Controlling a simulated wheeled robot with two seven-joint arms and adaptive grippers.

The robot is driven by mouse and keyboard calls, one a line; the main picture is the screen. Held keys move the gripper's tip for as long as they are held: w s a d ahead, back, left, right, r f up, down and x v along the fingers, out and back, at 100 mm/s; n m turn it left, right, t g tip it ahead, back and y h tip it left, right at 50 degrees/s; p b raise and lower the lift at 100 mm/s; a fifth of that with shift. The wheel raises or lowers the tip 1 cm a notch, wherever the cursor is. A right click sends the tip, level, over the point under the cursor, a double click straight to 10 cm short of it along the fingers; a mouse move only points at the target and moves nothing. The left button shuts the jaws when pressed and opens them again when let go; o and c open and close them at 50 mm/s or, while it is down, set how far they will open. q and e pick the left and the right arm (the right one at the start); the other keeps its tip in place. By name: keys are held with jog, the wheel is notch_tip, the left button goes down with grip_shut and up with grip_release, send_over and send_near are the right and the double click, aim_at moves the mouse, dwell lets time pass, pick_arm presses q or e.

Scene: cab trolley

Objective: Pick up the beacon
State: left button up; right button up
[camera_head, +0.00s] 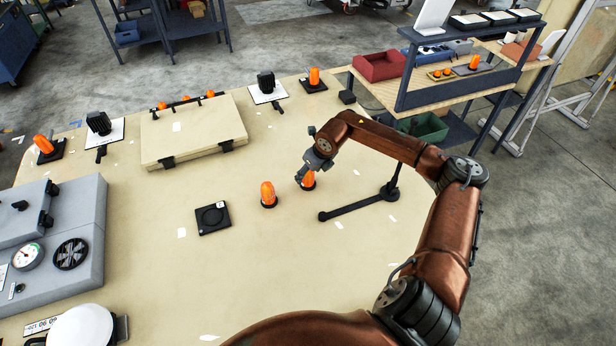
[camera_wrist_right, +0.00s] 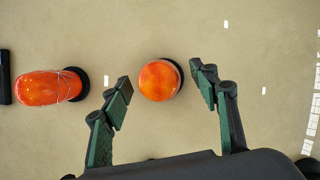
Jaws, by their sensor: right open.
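An orange beacon (camera_head: 309,183) with a dark base stands upright on the table, partly hidden by my right gripper (camera_head: 308,174). In the wrist view this beacon (camera_wrist_right: 160,80) shows as a round orange dome between and slightly beyond the fingertips of my open right gripper (camera_wrist_right: 160,85). The fingers look apart from it. A second orange beacon (camera_head: 268,194) stands to its left, and it also shows at the left of the wrist view (camera_wrist_right: 48,88). My left gripper is not in view.
A black square base (camera_head: 213,217) lies left of the two beacons. A black jointed bar (camera_head: 357,207) lies to the right. A cream panel (camera_head: 194,130) and more beacons (camera_head: 43,144) are farther back. A grey gauge unit (camera_head: 60,250) stands at left. Bare tabletop lies in front.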

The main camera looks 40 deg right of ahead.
jog(key=shift+x, duration=0.8)
jog(key=c, duration=1.4)
jog(key=shift+o, duration=0.2)
jog(key=shift+r, duration=0.15)
jog(key=shift+r, duration=0.65)
jog(key=s+a+r+b, duration=0.2)
jog(key=s+a+r, duration=0.6)
jog(key=s+r, duration=0.3)
jog(key=shift+s+r, duration=0.25)
